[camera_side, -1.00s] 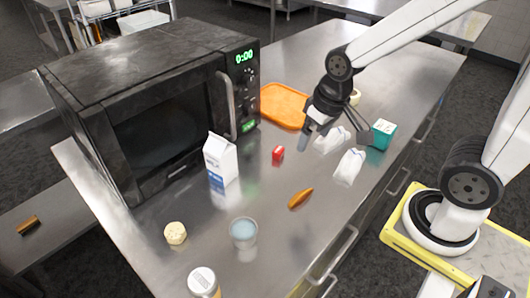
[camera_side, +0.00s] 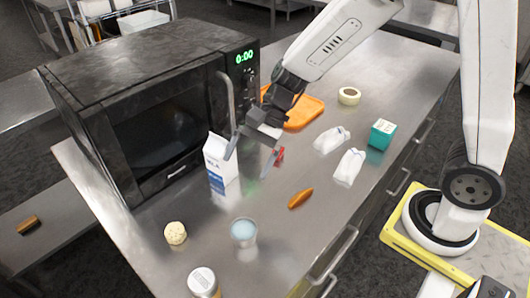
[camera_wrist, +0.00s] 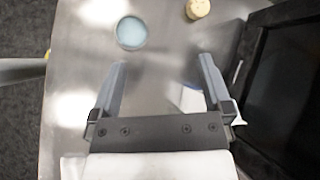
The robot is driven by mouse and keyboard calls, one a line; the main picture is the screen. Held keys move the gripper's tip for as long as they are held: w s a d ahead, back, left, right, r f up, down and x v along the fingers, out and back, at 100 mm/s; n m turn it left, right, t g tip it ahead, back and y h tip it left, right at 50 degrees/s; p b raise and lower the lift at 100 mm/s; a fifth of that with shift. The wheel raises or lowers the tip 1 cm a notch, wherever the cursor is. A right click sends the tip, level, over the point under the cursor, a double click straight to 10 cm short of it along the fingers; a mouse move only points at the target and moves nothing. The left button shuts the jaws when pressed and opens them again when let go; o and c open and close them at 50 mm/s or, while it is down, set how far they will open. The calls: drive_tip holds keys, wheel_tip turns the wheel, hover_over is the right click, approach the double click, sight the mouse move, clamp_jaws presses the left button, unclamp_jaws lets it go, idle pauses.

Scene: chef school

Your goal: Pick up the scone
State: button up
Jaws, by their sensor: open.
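The scone (camera_side: 175,233), a small pale yellow round piece, sits on the steel counter at the front left in the side view. It also shows at the top edge of the wrist view (camera_wrist: 197,9), partly cut off. My gripper (camera_side: 248,164) is open and empty above the counter, near the milk carton and well behind the scone. In the wrist view my gripper (camera_wrist: 162,63) has its fingers wide apart, with the scone beyond the fingertips, toward the right finger's side.
A cup of pale blue liquid (camera_side: 243,232) and a lidded jar (camera_side: 203,281) stand near the scone. A brown roll (camera_side: 300,198) lies to the right.

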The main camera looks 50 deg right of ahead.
drive_tip(key=w+a+r+m+t+y, duration=0.1)
drive_tip(key=w+a+m+t+y, duration=0.1)
drive_tip(key=w+a+m+y, duration=0.45)
drive_tip(key=m+h, duration=0.1)
drive_tip(key=h, duration=0.1)
approach(182, 222)
drive_tip(key=shift+f+x, duration=0.25)
drive_tip(key=shift+x, duration=2.2)
drive_tip(key=shift+x, duration=2.6)
drive_tip(key=shift+s+r, duration=0.1)
drive_tip(key=c, duration=1.1)
drive_tip(key=shift+r, duration=0.15)
